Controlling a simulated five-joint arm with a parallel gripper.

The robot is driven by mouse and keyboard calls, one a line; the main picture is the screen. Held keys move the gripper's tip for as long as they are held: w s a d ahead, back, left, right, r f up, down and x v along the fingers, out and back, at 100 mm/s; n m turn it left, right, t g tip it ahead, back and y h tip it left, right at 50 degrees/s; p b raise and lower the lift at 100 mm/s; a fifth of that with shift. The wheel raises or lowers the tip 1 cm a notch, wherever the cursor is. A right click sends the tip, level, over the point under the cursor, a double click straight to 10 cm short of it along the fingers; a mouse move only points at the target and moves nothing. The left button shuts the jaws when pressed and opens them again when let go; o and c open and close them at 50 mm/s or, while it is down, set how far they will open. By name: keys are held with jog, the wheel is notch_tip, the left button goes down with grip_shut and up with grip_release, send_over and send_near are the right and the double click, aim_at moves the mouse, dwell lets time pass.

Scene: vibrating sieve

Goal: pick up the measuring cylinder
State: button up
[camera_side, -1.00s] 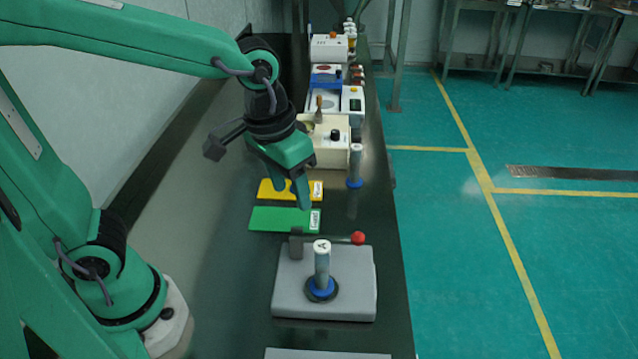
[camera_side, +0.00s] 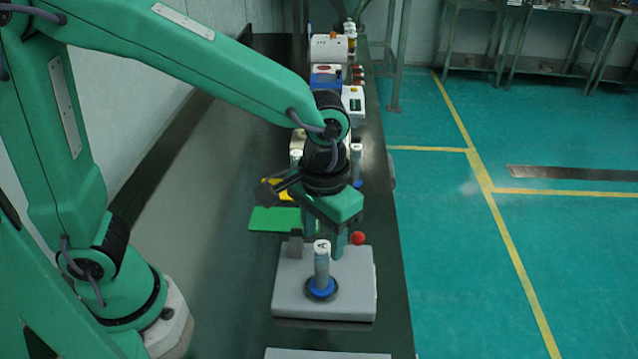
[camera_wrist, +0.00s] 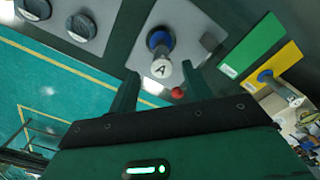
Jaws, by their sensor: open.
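A measuring cylinder (camera_side: 321,262) with a white cap marked A and a blue ring at its foot stands upright on a grey block (camera_side: 359,292). In the wrist view the cylinder (camera_wrist: 162,69) shows cap-first, in line with the gap between my fingers. My gripper (camera_side: 338,240) is open and empty, just behind and slightly right of the cylinder in the side view; it also shows in the wrist view (camera_wrist: 160,90). A second, similar cylinder (camera_side: 356,160) stands farther back, partly hidden by my arm. It shows in the wrist view (camera_wrist: 283,90) at right.
A red ball knob (camera_side: 358,238) sits by the block's back edge, close to my gripper. Green (camera_side: 272,219) and yellow (camera_side: 274,189) plates lie behind. White machines (camera_side: 328,47) line the back. The bench left of the block is clear.

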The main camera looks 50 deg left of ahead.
aim_at(322, 246)
jog(key=shift+a+f, duration=0.1)
jog(key=shift+f, duration=2.75)
grip_shut()
